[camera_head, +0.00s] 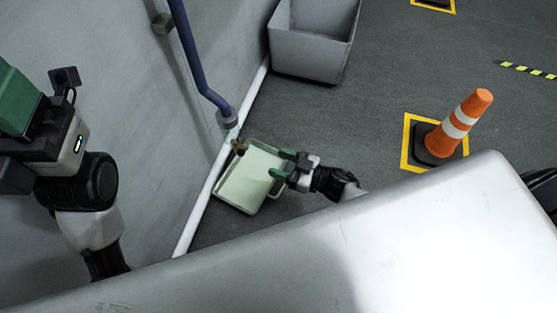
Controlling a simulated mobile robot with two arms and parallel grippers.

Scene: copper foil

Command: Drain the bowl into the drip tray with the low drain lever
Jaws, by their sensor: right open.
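The pale green drip tray (232,193) lies on the floor beside the white pipe along the wall's foot. A blue pipe (195,55) runs down the wall to a grey collar (227,118). A small brass-coloured part (238,147), seemingly the low drain lever, sits just below it at the tray's far left corner. My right gripper (283,165) is open, its green fingers at the tray's right edge; I cannot tell whether they touch it. My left gripper (18,98) is at the left edge, partly cut off, away from the tray. I cannot make out the bowl.
A grey bin (312,55) stands against the wall at the top. An orange and white cone (461,122) stands on a yellow-bordered floor square at the right. The grey floor between bin and cone is clear. A wall rises on the left.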

